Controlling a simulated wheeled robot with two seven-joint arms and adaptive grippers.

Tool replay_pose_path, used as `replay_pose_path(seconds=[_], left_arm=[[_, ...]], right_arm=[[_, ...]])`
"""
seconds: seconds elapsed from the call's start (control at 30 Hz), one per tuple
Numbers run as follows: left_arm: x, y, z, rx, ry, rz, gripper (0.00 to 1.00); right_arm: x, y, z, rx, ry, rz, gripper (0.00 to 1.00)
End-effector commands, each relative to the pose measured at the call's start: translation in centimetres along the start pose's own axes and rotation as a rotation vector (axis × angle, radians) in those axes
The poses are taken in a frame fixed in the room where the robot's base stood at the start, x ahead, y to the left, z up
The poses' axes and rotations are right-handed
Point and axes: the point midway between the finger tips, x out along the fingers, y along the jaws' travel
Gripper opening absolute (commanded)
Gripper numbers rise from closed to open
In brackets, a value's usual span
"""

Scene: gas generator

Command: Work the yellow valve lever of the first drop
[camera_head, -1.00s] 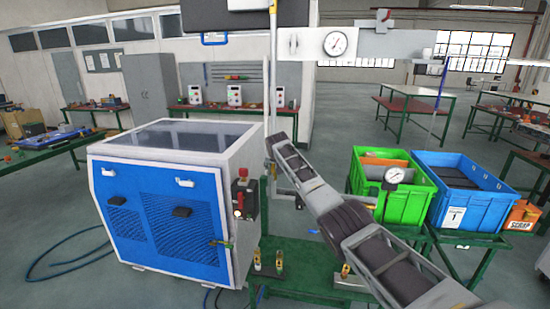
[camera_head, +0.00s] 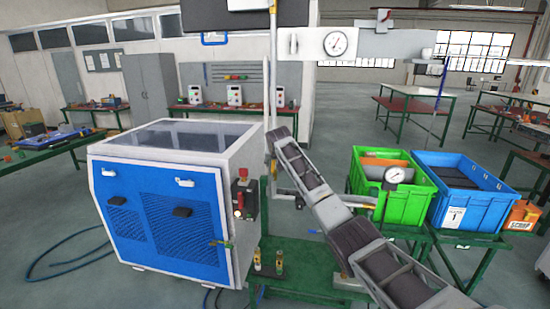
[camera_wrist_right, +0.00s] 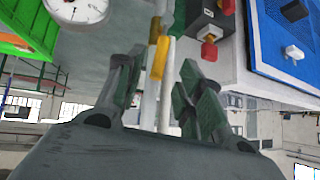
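The yellow valve lever (camera_wrist_right: 160,57) stands along a pale pipe (camera_wrist_right: 151,90) in the right wrist view. My right gripper (camera_wrist_right: 163,68) is open, with one finger on each side of the lever. Gaps show between the lever and both fingers. In the head view my right arm reaches up from the lower right, and its gripper (camera_head: 270,148) is at the thin vertical pipe (camera_head: 273,75) right of the blue-and-white machine. My left gripper is not in view.
The blue-and-white generator (camera_head: 165,210) stands left of the pipe, with a dark switch box (camera_head: 244,196) on its side. A gauge (camera_head: 394,174) is in front of the green crate (camera_head: 408,208). A blue crate (camera_head: 465,205) is further right. Brass fittings (camera_head: 257,260) stand on the green bench.

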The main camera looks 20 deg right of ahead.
Motion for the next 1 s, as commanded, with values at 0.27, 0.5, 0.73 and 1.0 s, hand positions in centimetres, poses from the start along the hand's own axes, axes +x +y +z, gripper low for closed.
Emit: replay_pose_path(seconds=[0.27,0.5,0.73,1.0], left_arm=[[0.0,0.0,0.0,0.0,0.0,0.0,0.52],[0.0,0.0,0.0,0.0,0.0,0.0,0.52],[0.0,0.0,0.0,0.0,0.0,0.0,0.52],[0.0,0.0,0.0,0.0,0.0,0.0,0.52]], right_arm=[[-1.9,0.0,0.0,0.0,0.0,0.0,0.37],[-3.7,-0.1,0.0,0.0,0.0,-0.001,0.37],[-4.9,0.0,0.1,0.0,-0.001,0.0,0.37],[-5.3,0.0,0.1,0.0,-0.001,0.0,0.37]])
